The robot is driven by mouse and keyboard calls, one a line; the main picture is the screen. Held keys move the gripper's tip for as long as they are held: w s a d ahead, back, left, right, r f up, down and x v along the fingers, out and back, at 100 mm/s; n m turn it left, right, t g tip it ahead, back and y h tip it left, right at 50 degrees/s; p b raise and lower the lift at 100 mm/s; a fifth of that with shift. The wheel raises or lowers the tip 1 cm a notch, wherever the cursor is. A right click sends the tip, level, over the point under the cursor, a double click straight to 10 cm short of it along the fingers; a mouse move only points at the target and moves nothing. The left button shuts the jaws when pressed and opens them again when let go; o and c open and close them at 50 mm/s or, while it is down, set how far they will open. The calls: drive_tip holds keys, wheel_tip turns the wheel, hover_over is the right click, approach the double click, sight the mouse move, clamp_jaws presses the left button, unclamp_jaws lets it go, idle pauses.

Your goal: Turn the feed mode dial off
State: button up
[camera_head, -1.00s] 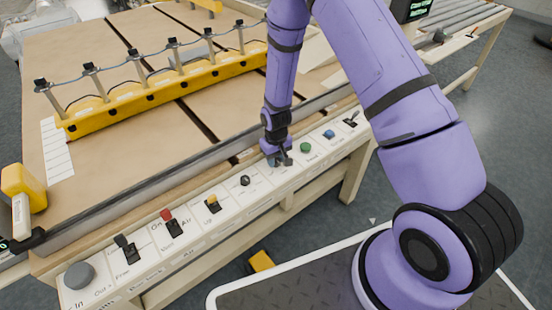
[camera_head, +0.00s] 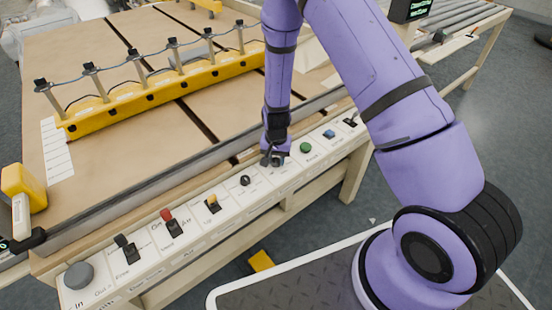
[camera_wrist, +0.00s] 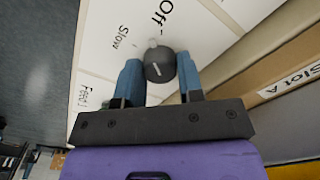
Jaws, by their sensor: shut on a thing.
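The feed mode dial (camera_wrist: 160,73) is a dark round knob with a short white line on top, seen in the wrist view. The word Off is printed beyond the dial, slightly to the right; Slow is up and left, and a Feed label is at the lower left. My gripper (camera_wrist: 158,64) has its blue fingers on both sides of the dial, shut on it. In the head view my gripper (camera_head: 274,160) is down at the control panel and mostly hides the dial.
The white control panel (camera_head: 140,270) runs along the table's front edge, with several switches and buttons.

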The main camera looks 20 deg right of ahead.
sight(276, 160)
drive_tip(key=shift+m, duration=2)
drive_tip(key=o, duration=0.9)
drive_tip(key=shift+r, duration=0.1)
wheel_tip(276, 160, up, 11)
drive_tip(key=shift+f, duration=0.15)
